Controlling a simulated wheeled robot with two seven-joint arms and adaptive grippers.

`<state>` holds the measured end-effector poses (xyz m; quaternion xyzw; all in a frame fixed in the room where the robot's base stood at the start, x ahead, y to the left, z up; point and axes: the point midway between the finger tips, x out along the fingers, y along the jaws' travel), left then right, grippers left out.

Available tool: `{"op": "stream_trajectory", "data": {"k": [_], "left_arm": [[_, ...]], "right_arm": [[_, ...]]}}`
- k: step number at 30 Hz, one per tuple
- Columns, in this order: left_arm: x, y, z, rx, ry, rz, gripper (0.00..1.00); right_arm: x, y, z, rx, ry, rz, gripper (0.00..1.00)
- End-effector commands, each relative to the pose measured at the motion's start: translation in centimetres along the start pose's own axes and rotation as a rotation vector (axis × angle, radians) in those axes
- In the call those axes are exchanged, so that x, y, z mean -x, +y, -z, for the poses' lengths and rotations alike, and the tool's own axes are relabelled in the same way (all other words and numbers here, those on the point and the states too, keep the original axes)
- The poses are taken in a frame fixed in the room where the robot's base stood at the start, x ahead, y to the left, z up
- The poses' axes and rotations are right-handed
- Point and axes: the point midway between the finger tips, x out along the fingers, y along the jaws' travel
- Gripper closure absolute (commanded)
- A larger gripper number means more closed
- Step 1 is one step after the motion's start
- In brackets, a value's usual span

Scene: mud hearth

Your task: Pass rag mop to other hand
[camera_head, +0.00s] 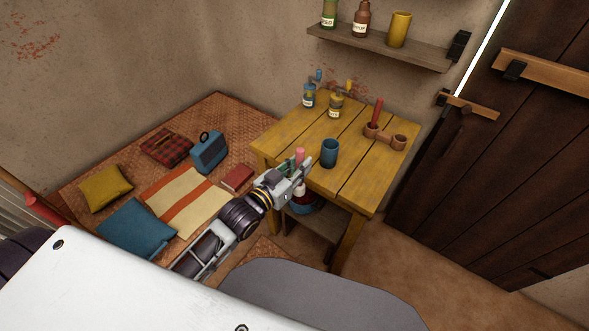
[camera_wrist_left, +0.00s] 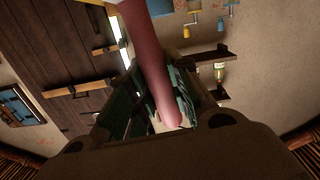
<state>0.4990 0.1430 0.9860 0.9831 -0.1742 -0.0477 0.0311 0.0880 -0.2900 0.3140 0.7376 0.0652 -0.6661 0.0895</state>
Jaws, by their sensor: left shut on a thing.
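The rag mop shows as a smooth pink-red handle (camera_wrist_left: 155,70) between the fingers of my left gripper in the wrist view. It runs up out of the top of that view. In the head view its pink end (camera_head: 299,153) sticks up just above my left gripper (camera_head: 300,170). My left gripper is shut on it, in front of the yellow table's left front edge. My right gripper is not in view.
The yellow wooden table (camera_head: 285,127) bears a blue cup (camera_head: 330,153), two pump bottles and a red-handled tool in a wooden holder (camera_head: 385,135). A woven mat (camera_head: 215,110) with cushions and a blue radio-like box (camera_head: 208,152) lies left. A dark door (camera_head: 510,160) stands right.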

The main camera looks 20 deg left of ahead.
Motion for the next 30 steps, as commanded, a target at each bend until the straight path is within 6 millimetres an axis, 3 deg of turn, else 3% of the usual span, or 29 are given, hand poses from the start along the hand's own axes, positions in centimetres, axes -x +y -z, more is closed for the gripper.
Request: {"op": "stream_trajectory", "data": {"k": [30], "left_arm": [[-0.9,6.1,7.9,-0.026,-0.019,-0.261,1.0]], "right_arm": [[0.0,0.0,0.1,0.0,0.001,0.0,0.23]]}}
